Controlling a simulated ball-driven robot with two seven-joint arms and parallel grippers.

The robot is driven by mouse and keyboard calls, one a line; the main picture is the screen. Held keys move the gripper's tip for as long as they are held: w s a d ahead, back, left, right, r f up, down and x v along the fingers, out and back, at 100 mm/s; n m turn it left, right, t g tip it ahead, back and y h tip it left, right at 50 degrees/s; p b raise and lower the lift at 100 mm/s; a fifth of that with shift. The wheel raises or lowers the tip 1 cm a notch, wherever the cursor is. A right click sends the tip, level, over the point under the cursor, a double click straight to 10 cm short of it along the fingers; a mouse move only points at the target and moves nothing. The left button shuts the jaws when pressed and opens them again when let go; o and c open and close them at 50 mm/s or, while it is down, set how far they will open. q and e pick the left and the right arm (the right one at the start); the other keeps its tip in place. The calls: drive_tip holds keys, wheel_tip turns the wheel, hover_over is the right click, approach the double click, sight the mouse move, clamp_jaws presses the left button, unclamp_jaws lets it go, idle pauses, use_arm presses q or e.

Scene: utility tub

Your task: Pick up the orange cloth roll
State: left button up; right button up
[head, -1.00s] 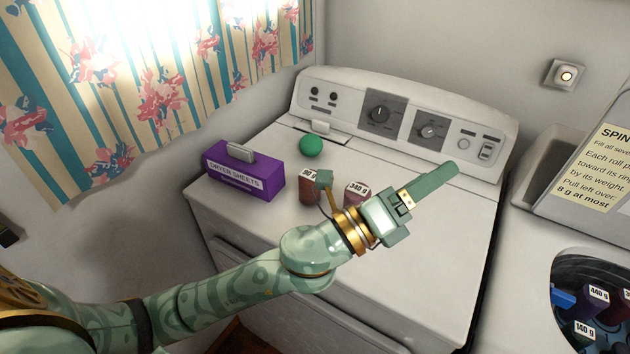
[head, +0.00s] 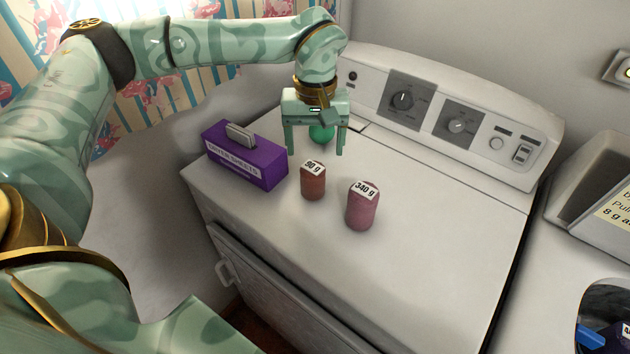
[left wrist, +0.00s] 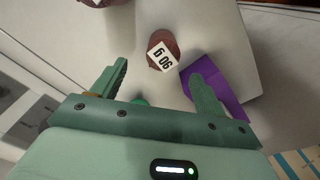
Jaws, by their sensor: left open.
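The orange-brown cloth roll (head: 313,184), tagged 90 g, stands upright on the white machine top. It also shows in the left wrist view (left wrist: 160,38), just beyond the space between the fingertips. My left gripper (head: 315,152) points down, open and empty, behind the roll and over the green ball (head: 321,134). The fingers do not touch the roll. My right gripper is not in view.
A pink roll (head: 360,208), tagged 340 g, stands to the right of the orange one. A purple dryer sheets box (head: 262,172) is on the left. The control panel (head: 430,112) rises behind. The machine top's front right is clear.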

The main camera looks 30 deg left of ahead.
sight(315, 166)
use_arm(q)
wheel_tip(315, 166, down, 5)
drive_tip(key=shift+f+b, duration=0.2)
drive_tip(key=shift+b, duration=0.3)
drive_tip(key=f+b, duration=0.1)
drive_tip(key=f, duration=0.1)
drive_tip(key=f+b, duration=0.1)
drive_tip(key=f, duration=0.2)
drive_tip(key=shift+s+a+f, duration=0.1)
drive_tip(key=shift+s+a, duration=0.1)
drive_tip(key=c, duration=1.1)
